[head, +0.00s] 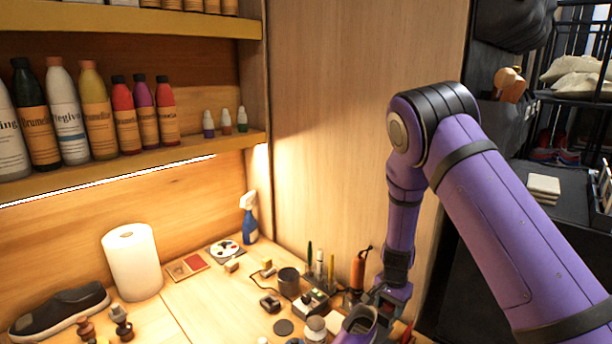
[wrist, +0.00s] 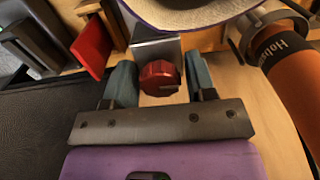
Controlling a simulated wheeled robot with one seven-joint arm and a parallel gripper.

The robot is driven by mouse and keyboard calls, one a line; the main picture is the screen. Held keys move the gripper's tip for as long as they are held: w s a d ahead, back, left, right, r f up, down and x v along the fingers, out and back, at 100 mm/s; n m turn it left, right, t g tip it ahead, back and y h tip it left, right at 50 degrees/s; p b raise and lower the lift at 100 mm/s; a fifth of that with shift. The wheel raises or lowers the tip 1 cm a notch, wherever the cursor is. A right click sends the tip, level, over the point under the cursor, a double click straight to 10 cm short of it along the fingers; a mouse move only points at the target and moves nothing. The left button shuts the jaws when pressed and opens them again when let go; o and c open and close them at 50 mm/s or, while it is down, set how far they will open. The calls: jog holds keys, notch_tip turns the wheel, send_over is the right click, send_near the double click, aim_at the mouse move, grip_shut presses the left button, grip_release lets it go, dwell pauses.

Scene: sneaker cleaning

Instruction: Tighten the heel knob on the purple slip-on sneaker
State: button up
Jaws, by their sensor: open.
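The purple slip-on sneaker (head: 358,325) shows at the bottom of the head view, partly behind my arm. Its pale sole edge (wrist: 190,14) crosses the top of the wrist view. The red heel knob (wrist: 160,78) sits on a grey metal block (wrist: 155,48) just below the sole. My gripper (wrist: 160,85) is open, with one teal finger on each side of the knob. Gaps show between the fingers and the knob, so it does not look clamped. In the head view my gripper (head: 390,298) is at the bench's right end, its fingers hard to make out.
An orange cylindrical tool (wrist: 290,65) stands close on the right in the wrist view, beside a metal ring. A red flat piece (wrist: 92,47) is on the left. The bench holds a paper roll (head: 132,262), a dark shoe (head: 60,312) and a spray bottle (head: 249,218).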

jog(key=shift+f, duration=0.1)
jog(key=c, duration=0.5)
jog(key=o, duration=0.3)
jog(key=m, duration=0.4)
jog(key=shift+a, duration=0.1)
jog(key=shift+o, duration=0.4)
jog(key=shift+m, duration=1)
jog(key=shift+o, duration=0.3)
jog(key=shift+m, duration=1)
jog(key=shift+w, duration=0.1)
